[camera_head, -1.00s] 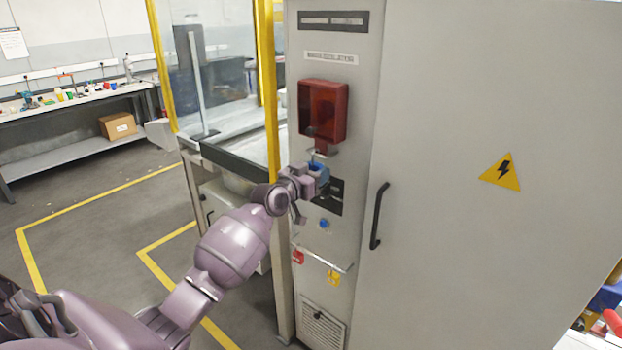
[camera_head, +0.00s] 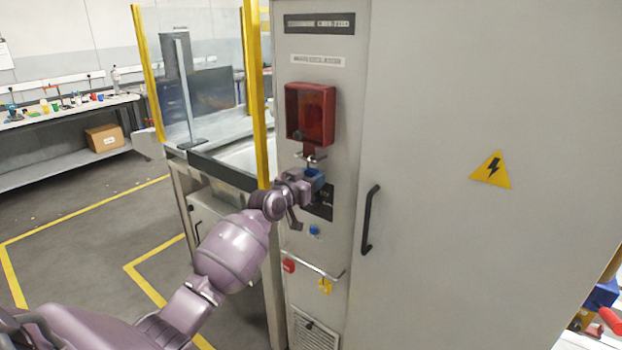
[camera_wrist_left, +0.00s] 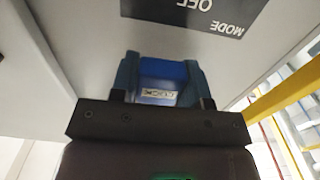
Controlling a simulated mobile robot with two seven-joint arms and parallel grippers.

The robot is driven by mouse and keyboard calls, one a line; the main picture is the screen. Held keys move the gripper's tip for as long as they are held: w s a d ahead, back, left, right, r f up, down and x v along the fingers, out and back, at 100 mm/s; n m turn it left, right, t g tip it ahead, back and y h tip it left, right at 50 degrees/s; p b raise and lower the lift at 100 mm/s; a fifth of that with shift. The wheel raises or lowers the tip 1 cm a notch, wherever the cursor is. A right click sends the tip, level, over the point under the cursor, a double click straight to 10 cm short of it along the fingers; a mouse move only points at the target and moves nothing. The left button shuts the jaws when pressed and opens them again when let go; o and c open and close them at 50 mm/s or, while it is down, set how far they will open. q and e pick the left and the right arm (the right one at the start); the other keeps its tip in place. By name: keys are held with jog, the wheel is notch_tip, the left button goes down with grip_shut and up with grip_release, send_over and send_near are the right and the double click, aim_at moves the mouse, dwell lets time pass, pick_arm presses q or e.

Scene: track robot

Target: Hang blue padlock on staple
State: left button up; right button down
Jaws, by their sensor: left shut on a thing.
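The blue padlock (camera_head: 315,178) is in my left gripper (camera_head: 307,184), in front of the grey cabinet's narrow panel. In the left wrist view, the gripper (camera_wrist_left: 162,92) has its two fingers on either side of the padlock's blue body (camera_wrist_left: 168,72), which bears a small label. The metal staple (camera_head: 313,157) sticks out below a red box, just above the padlock. A thin shackle shows between padlock and staple; whether it passes through the staple is too small to tell. The staple is not visible in the wrist view. My right gripper is not in view.
The red box (camera_head: 310,113) is above the staple. A black mode plate (camera_head: 321,203) and a blue button (camera_head: 314,230) are below. A rail (camera_head: 312,270) carries red and yellow padlocks. A black door handle (camera_head: 370,220) stands to the right, and a yellow-framed guard (camera_head: 258,95) to the left.

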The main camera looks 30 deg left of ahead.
pick_arm(q)
jog(key=o, duration=1)
jog(key=shift+s, duration=5.4)
jog(key=s+d+f+g, duration=0.1)
jog(key=s+d+f, duration=0.25)
jog(key=f, duration=0.25)
jog(key=s+d+f+m+g+y, duration=0.1)
jog(key=s+d+f, duration=0.1)
jog(key=s+f, duration=0.25)
jog(key=s+d+f+g, duration=0.1)
jog(key=s+d+f, duration=0.2)
jog(key=f, duration=0.4)
jog(key=shift+s+d+f+n+g, duration=0.15)
jog(key=shift+s+d+f+g, duration=0.6)
jog(key=shift+s+f, duration=1.7)
jog(key=shift+s+d+f+n+g, duration=0.1)
jog(key=shift+s+d+f+g, duration=0.3)
jog(key=shift+s+d+f, duration=1.95)
jog(key=shift+s+a+f+n+g, duration=0.2)
jog(key=shift+s+f+g, duration=0.7)
jog(key=shift+s, duration=2.85)
jog(key=shift+f+t, duration=0.35)
